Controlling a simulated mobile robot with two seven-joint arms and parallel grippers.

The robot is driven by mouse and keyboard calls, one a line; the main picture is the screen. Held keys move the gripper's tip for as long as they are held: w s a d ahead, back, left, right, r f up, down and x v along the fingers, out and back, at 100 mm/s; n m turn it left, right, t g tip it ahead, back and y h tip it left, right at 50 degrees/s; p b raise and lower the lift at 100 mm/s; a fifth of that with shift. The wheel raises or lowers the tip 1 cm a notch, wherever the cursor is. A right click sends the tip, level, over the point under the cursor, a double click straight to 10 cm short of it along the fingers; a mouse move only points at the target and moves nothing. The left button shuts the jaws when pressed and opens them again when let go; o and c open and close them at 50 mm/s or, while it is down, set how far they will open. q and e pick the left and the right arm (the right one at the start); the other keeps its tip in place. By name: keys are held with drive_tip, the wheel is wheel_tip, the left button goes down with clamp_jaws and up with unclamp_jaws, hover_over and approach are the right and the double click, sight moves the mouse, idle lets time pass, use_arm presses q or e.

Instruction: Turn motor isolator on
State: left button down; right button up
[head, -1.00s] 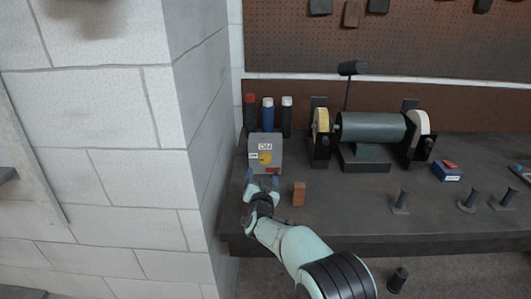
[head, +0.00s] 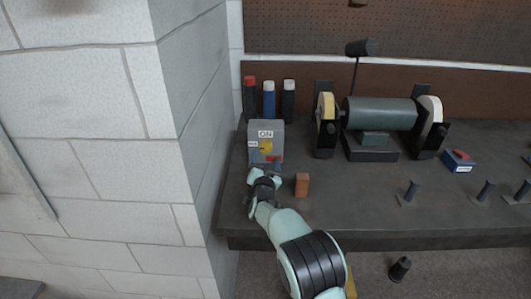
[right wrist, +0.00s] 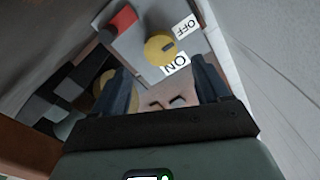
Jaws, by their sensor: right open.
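The motor isolator (head: 257,130) is a grey box at the left end of the bench. Its face has a yellow round knob (head: 266,146), an ON label above, an OFF label to the left and a red patch at lower right. My right gripper (head: 265,168) is open and empty at the box's lower front, partly hiding it. In the right wrist view the knob (right wrist: 158,50) lies just beyond the two fingers, apart from them. A small dark mark shows on the knob; I cannot tell its exact setting. My left gripper is not in view.
A bench grinder (head: 378,115) stands right of the isolator. Three bottles (head: 269,100) stand behind it. A small orange-brown block (head: 302,185) is close to the right of my gripper. A white block wall (head: 190,120) rises close on the left. A blue box (head: 458,162) lies further right.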

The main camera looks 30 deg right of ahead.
sight(265, 148)
drive_tip(key=shift+p+x, duration=0.55)
drive_tip(key=shift+x, duration=2.2)
drive_tip(key=shift+a, duration=0.1)
drive_tip(key=c, duration=1)
